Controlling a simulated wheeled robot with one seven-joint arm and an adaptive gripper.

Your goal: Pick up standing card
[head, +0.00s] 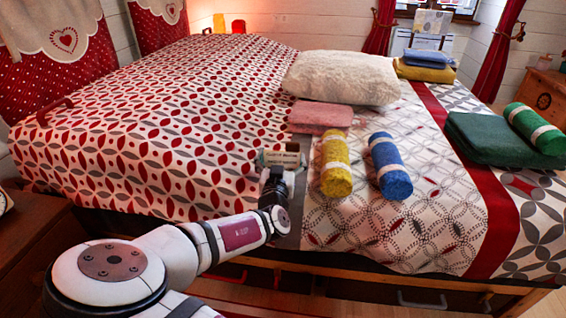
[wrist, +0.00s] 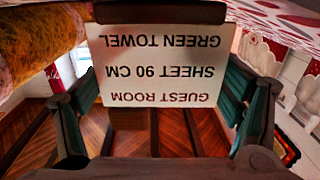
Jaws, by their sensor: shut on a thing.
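The standing card (wrist: 153,62) is pale with dark lettering, upside down in the wrist view, reading "GUEST ROOM", "SHEET 90 CM" and "GREEN TOWEL". In the head view the card (head: 283,157) is at the middle of the bed, left of the yellow roll, in front of the pink folded cloth. My gripper (head: 277,173) reaches it from the front. I cannot tell whether the card's base touches the bed.
A yellow roll (head: 336,166) lies close to the right of my gripper, with a blue roll (head: 389,166) beyond it. The pink folded cloth (head: 320,116) and a cream pillow (head: 342,78) lie behind. A green folded cloth (head: 490,138) is at right. The patterned bed (head: 130,130) is clear at left.

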